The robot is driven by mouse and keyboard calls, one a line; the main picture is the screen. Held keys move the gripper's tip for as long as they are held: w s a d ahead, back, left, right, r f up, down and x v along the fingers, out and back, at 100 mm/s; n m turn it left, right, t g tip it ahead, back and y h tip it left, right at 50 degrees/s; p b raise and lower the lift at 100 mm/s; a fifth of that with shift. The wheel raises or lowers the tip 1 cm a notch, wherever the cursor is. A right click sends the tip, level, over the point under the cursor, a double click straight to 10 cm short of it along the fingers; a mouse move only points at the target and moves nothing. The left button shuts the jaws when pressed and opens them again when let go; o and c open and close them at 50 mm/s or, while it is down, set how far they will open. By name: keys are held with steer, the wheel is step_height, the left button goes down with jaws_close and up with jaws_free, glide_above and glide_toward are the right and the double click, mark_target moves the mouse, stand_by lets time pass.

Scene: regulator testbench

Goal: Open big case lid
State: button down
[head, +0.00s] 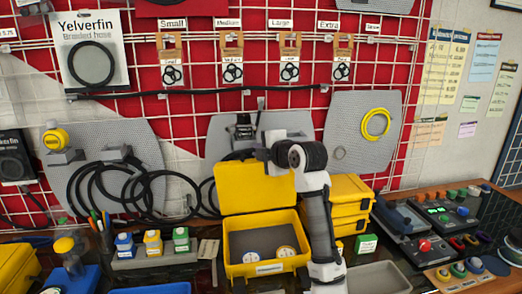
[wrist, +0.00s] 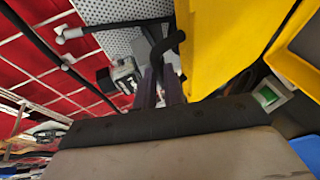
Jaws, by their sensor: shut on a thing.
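The big yellow case (head: 232,268) stands on the bench in the middle of the head view. Its lid (head: 255,197) is raised, roughly upright at the back of the case, and the inside is exposed. My gripper (head: 258,154) is at the lid's top edge, shut on the lid. In the wrist view the fingers (wrist: 163,90) are close together at a black curved piece, seemingly the lid's handle (wrist: 168,45), next to the yellow lid (wrist: 232,45). The exact contact is partly hidden.
Two round pieces (head: 286,252) lie inside the case. Smaller stacked yellow cases (head: 350,190) stand right of my arm. A grey tray (head: 377,278) is at front right. Black hoses (head: 165,192) hang on the red grid wall (head: 190,75) behind the lid.

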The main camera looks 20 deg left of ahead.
steer(key=shift+r, duration=0.1)
steer(key=c, duration=1.5)
jaws_free()
steer(key=shift+s+d, duration=0.1)
steer(key=b+v, duration=0.4)
steer(key=v, duration=0.9)
steer(key=shift+s+d+b, duration=0.2)
steer(key=shift+s+b, duration=0.05)
steer(key=shift+b, duration=0.15)
